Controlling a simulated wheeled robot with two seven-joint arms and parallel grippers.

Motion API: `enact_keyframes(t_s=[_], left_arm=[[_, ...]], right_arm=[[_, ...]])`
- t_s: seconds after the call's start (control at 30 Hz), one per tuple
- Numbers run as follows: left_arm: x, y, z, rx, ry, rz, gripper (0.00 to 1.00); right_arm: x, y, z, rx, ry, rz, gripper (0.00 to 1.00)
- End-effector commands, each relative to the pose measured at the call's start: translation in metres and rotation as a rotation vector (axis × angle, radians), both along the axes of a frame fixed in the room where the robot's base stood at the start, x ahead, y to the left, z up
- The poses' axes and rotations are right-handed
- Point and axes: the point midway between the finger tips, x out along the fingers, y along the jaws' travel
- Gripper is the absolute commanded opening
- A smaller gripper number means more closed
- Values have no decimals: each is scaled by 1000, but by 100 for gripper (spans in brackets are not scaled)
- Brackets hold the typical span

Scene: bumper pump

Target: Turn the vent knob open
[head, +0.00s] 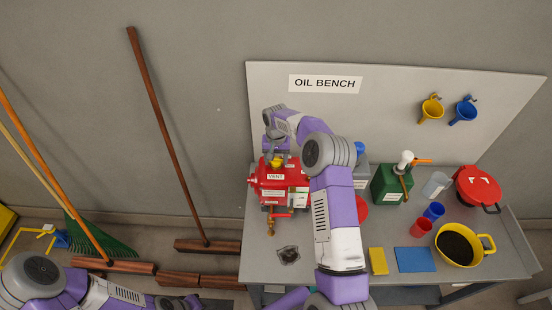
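A red tank (284,187) stands at the left of the bench and has a VENT label on its front. A small yellow knob (279,161) shows on top of it, just above that label. My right arm reaches across the bench, and my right gripper (277,153) points down at the knob from above. Its fingers are small and partly hidden by the wrist, so I cannot tell whether they grip the knob. My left gripper (183,302) is low at the bottom edge, left of the bench, far from the tank; its fingers are too unclear to read.
A brass tap with a red handle (281,215) is on the tank's front. A green can (392,184), blue cup (433,211), red cup (421,227), yellow pan (459,246) and red-lidded container (478,188) stand on the right. Brooms (165,130) lean left of the bench.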

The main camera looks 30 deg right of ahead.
Motion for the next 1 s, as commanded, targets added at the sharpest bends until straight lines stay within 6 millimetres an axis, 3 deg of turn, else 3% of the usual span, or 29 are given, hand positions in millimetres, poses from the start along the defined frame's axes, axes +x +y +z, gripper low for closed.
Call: enact_keyframes(t_s=[0.03, 0.13, 0.57, 1.0], left_arm=[[0, 0, 0, 0, 0, 0, 43], [0, 0, 0, 0, 0, 0, 43], [0, 0, -7, 0, 0, 0, 43], [0, 0, -21, 0, 0, 0, 43]], right_arm=[[0, 0, 0, 1, 1, 0, 46], [0, 0, 0, 1, 1, 0, 31], [0, 0, 0, 0, 1, 103, 31], [0, 0, 0, 0, 1, 474, 31]])
